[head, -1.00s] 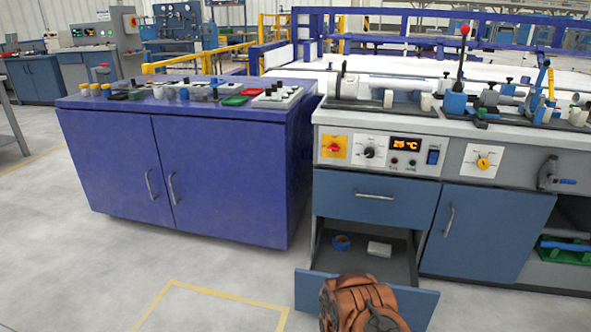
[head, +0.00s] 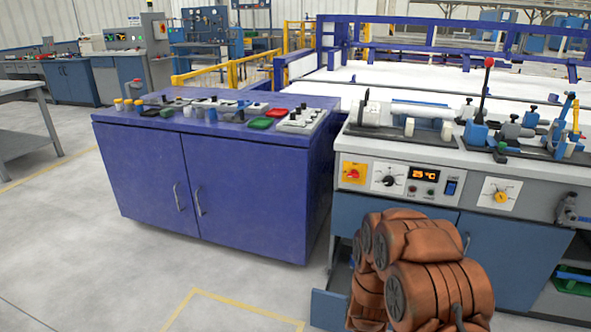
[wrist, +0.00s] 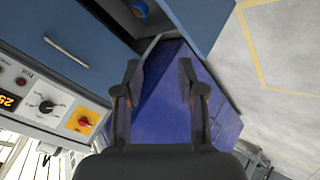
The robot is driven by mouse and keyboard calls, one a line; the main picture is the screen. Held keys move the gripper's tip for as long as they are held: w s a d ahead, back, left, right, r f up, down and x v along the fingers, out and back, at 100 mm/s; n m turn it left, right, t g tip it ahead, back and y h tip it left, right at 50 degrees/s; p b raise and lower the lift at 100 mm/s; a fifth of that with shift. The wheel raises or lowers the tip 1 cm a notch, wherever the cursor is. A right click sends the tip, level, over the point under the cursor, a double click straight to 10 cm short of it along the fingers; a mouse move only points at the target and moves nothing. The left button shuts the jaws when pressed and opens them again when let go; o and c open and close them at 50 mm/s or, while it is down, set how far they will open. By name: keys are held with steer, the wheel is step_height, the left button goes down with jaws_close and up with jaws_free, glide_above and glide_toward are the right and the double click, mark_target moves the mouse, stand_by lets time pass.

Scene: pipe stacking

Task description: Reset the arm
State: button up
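My orange arm (head: 425,265) is raised and folded at the lower right of the head view, in front of the workbench. My gripper is not visible in the head view. In the wrist view my gripper (wrist: 160,75) shows two dark fingers spread apart with an empty gap between them. The purple cabinet (wrist: 170,90) shows behind the fingers, apart from them. Nothing is held.
The purple cabinet (head: 215,185) carries small parts and trays. To its right stands the workbench (head: 400,150) with a control panel. Its open lower drawer (head: 328,308) sticks out, partly hidden by my arm. Floor at left (head: 80,250) is clear.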

steer(key=s+a+r+m+g+y+p, duration=0.1)
steer(key=s+a+r+m+g+p, duration=0.15)
steer(key=s+r+p, duration=0.8)
steer(key=s+a+r+m+g+y+p, duration=0.1)
steer(key=s+a+r+g+y, duration=0.2)
steer(key=r, duration=1.5)
steer(key=s+d+r+m+g+p, duration=0.1)
steer(key=s+r+p, duration=0.2)
steer(key=s+r, duration=0.4)
steer(key=s+d+r+m+g+h+p, duration=0.1)
steer(key=s+r+g+p, duration=0.1)
steer(key=s+r, duration=0.6)
steer(key=s+d+r+m+g+h+p, duration=0.1)
steer(key=s+r+p, duration=0.4)
steer(key=s, duration=0.9)
step_height(320, 180, up, 3)
steer(key=shift+s+d+r+m+g, duration=0.2)
steer(key=shift+d+m+g, duration=0.15)
steer(key=shift+d+g, duration=0.25)
